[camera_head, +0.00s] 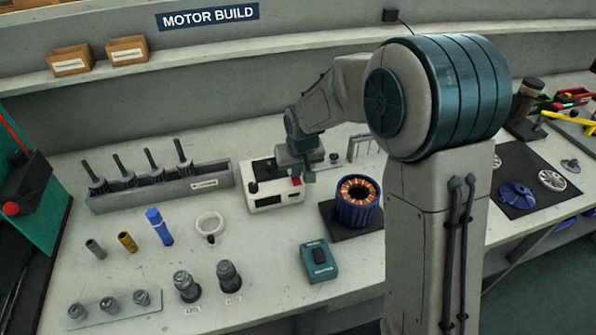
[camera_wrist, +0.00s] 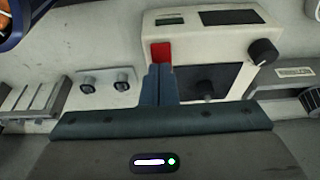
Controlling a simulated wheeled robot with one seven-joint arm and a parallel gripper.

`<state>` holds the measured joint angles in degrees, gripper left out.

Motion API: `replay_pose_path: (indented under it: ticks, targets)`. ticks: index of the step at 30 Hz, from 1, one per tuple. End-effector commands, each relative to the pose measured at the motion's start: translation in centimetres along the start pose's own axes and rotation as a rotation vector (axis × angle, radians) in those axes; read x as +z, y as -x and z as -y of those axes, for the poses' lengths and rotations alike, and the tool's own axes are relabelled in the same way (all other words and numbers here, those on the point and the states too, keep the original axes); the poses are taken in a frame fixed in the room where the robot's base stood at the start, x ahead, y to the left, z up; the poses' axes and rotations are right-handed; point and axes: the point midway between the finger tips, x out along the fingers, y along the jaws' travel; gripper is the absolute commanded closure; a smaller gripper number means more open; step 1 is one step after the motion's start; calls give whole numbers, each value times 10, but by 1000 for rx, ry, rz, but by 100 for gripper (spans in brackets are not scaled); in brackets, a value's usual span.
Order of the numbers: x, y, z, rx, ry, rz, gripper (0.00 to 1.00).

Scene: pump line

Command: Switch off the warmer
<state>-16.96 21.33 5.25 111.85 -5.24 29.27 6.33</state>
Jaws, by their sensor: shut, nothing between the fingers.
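The warmer is a cream box (camera_head: 265,203) on the bench, with a dark knob, a small display and a red switch (camera_head: 296,181). In the wrist view the warmer (camera_wrist: 222,42) shows its red switch (camera_wrist: 161,51), its black knob (camera_wrist: 263,52) and a dark square area on top. My gripper (camera_head: 309,177) is over the switch end of the warmer. In the wrist view its fingers (camera_wrist: 159,68) are together and empty, with the tips at the edge of the red switch. I cannot tell whether they touch it. The switch's position is unclear.
A wound copper stator in a blue housing (camera_head: 355,203) stands close right of the warmer. A grey rack with several upright shafts (camera_head: 160,187) is to the left. A dark teal box (camera_head: 319,262) lies in front. Bare bench lies directly in front of the warmer.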

Motion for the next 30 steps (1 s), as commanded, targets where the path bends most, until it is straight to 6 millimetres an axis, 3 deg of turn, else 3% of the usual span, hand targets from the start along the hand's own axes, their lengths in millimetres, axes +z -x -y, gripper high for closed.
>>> replay_pose_path:
  ticks: [14,21,30]
  targets:
    - [-4,5,0,0,0,-1,100]
    - [-12,46,-1,0,-1,-2,100]
    - [6,94,-2,1,-1,-5,100]
